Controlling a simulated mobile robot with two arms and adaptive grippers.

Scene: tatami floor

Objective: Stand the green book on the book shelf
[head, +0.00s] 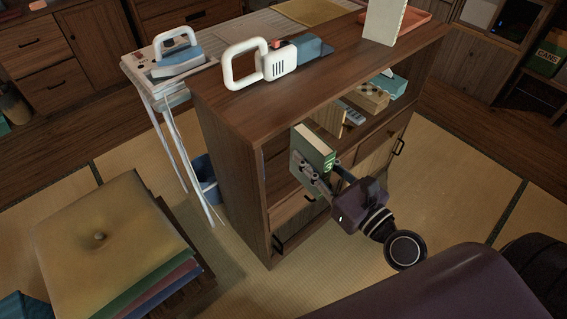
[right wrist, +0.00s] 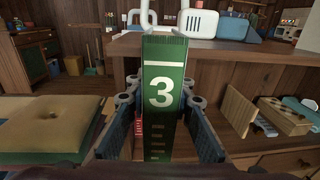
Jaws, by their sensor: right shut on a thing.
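The green book (head: 314,147) has a white 3 on its spine and stands upright in my right gripper (head: 325,178). The right wrist view shows the green book (right wrist: 163,90) between the two fingers of the right gripper (right wrist: 165,125), spine towards the camera. The book shelf (head: 233,155) is a brown wooden unit with an open compartment below its top. The book is at the front of the left part of that compartment; the head view does not show clearly how far inside it is. My left gripper is not in view.
A wooden board (head: 328,118), a checkered box (head: 368,97) and a teal tissue box (head: 390,84) sit in the compartment right of the book. A white-handled tool (head: 262,65) lies on top. Stacked cushions (head: 105,235) are at left.

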